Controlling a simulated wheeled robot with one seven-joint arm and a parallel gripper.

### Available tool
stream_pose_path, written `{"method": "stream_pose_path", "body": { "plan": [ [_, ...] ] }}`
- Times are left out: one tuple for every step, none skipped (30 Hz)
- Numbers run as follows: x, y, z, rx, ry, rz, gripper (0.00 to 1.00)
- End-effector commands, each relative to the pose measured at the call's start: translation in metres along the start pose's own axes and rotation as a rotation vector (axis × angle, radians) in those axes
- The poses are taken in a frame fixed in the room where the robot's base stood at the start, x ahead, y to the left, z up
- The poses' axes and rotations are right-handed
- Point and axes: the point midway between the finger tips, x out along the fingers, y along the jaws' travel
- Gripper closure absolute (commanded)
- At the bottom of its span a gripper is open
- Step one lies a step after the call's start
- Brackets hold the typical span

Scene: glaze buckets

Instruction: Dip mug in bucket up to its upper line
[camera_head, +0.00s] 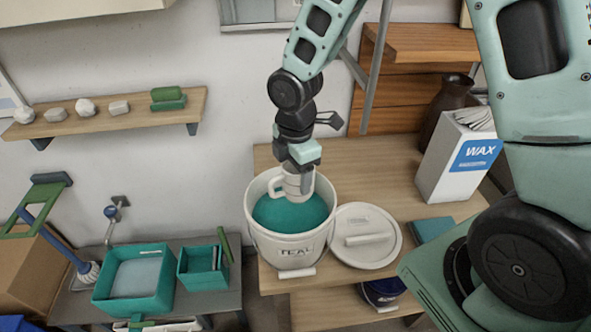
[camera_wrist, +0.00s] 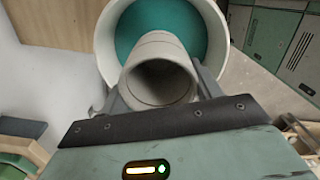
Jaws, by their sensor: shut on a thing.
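The cream mug (camera_head: 292,187) is upright in my gripper (camera_head: 300,168), inside the mouth of the bucket, with its handle to the left. The wrist view looks into the open top of the mug (camera_wrist: 160,82), with the jaws (camera_wrist: 160,102) on either side of it. The white bucket (camera_head: 291,244), marked TEAL, stands on the wooden table and holds teal glaze (camera_head: 280,214). The mug's lower end is at or just above the glaze; I cannot tell if it touches.
The bucket's white lid (camera_head: 365,236) lies on the table right beside it. A white WAX box (camera_head: 458,160) and a dark vase (camera_head: 446,103) stand further right. A low bench at left holds teal tubs (camera_head: 134,281). A wall shelf (camera_head: 118,117) carries small pieces.

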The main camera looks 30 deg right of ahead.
Motion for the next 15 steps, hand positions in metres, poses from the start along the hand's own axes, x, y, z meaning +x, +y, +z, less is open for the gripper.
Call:
{"method": "stream_pose_path", "body": {
  "plan": [
    [0.007,0.000,0.000,0.000,0.000,0.000,0.73],
    [0.010,0.000,0.000,0.000,0.000,-0.001,0.73],
    [0.013,0.000,0.000,0.000,0.000,-0.001,0.73],
    [0.015,0.000,0.000,0.000,0.000,0.000,0.73],
    [0.018,0.000,0.000,0.000,0.000,0.000,0.73],
    [0.021,0.000,0.000,0.000,0.000,0.000,0.73],
    [0.023,0.000,0.000,0.000,0.000,0.000,0.73],
    [0.025,0.000,0.000,0.000,0.000,0.000,0.73],
    [0.028,0.000,0.000,-0.001,0.000,0.001,0.73],
    [0.030,0.000,0.000,-0.001,0.000,0.001,0.73],
    [0.033,0.000,0.000,-0.001,0.000,0.001,0.73],
    [0.036,0.000,0.000,-0.002,0.000,0.001,0.73],
    [0.038,0.000,0.000,-0.002,0.000,0.001,0.73],
    [0.040,0.000,0.000,-0.002,0.000,0.001,0.73],
    [0.043,0.000,0.000,-0.002,0.000,0.000,0.73]
  ]
}}
